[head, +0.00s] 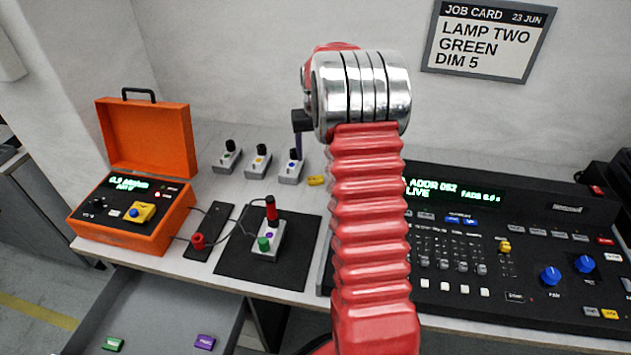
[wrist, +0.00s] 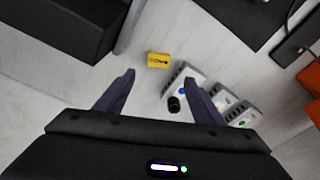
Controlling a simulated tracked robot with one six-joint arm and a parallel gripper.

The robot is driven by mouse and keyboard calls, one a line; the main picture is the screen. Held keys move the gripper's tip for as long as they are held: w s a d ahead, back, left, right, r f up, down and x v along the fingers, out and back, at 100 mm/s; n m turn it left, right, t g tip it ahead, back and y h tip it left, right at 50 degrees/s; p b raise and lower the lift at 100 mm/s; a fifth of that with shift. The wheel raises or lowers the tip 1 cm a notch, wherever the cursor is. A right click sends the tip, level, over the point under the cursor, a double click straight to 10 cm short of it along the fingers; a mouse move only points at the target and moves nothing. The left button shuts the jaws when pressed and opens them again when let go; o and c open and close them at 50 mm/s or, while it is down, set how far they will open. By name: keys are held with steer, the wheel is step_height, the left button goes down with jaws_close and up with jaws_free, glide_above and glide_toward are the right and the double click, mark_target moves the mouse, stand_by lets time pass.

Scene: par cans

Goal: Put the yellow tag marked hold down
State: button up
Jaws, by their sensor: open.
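A small yellow tag (head: 316,181) lies flat on the light tabletop, just right of the grey switch box with a blue button (head: 291,168). The tag also shows in the wrist view (wrist: 158,60), with dark marks too small to read. My gripper (wrist: 160,79) is open with nothing between its purple fingers. The tag lies apart from the fingers, just beyond the tips in the wrist view. The blue-button box (wrist: 180,88) is close to the right finger and partly behind it. In the head view my red arm hides most of the gripper; one dark finger shows.
Other grey switch boxes (head: 258,162) stand in a row left of the tag. The black console (head: 460,265) is at the right. An orange case (head: 150,140) stands open at the left. A black mat (head: 285,268) holds another switch box. An open drawer (head: 155,310) is below.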

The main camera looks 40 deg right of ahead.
glide_above(315, 179)
steer(key=f, duration=0.6)
steer(key=shift+s+a, duration=0.2)
steer(key=shift+f, duration=0.1)
steer(key=shift+w+d+f, duration=0.1)
steer(key=shift+d+f, duration=0.05)
steer(key=shift+f, duration=1.1)
steer(key=shift+d+f, duration=0.1)
steer(key=shift+f, duration=1.15)
steer(key=shift+c, duration=0.5)
steer(key=c, duration=1.1)
steer(key=shift+r, duration=0.1)
steer(key=shift+c, duration=0.2)
step_height(315, 179, up, 10)
